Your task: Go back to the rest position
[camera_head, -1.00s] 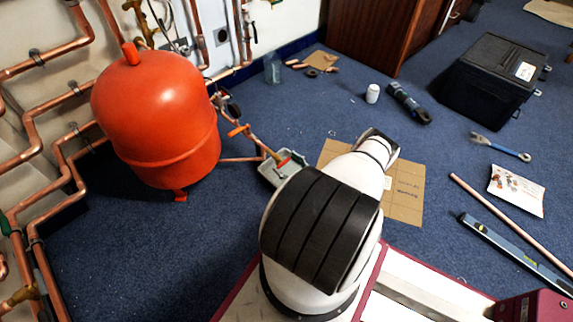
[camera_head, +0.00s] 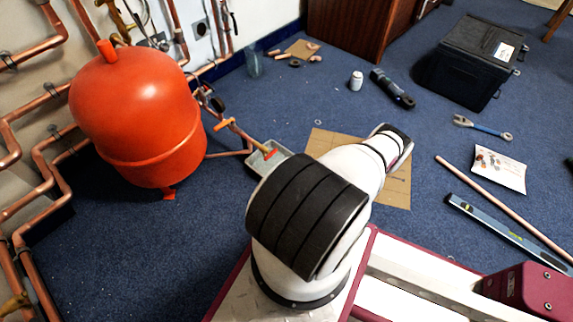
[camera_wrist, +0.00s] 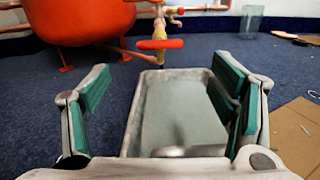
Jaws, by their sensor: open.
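My gripper (camera_wrist: 160,108) shows in the wrist view with its two green-padded fingers spread wide and nothing between them. Beyond and below it is a grey metal tray (camera_wrist: 142,100), partly hidden by my gripper. In the head view my arm reaches forward over the floor and hides the gripper. The tray (camera_head: 252,163) shows there just left of my arm, with a red-handled valve (camera_head: 270,154) at it. In the wrist view the red handle (camera_wrist: 160,44) is just beyond the tray's far edge.
A red tank (camera_head: 145,120) and copper pipes (camera_head: 45,165) stand at the left. Cardboard (camera_head: 398,188) lies under my arm. A spirit level (camera_head: 500,229), copper pipe (camera_head: 500,207), wrench (camera_head: 482,127), white can (camera_head: 356,81) and black toolbox (camera_head: 466,65) are at the right. Open carpet lies between.

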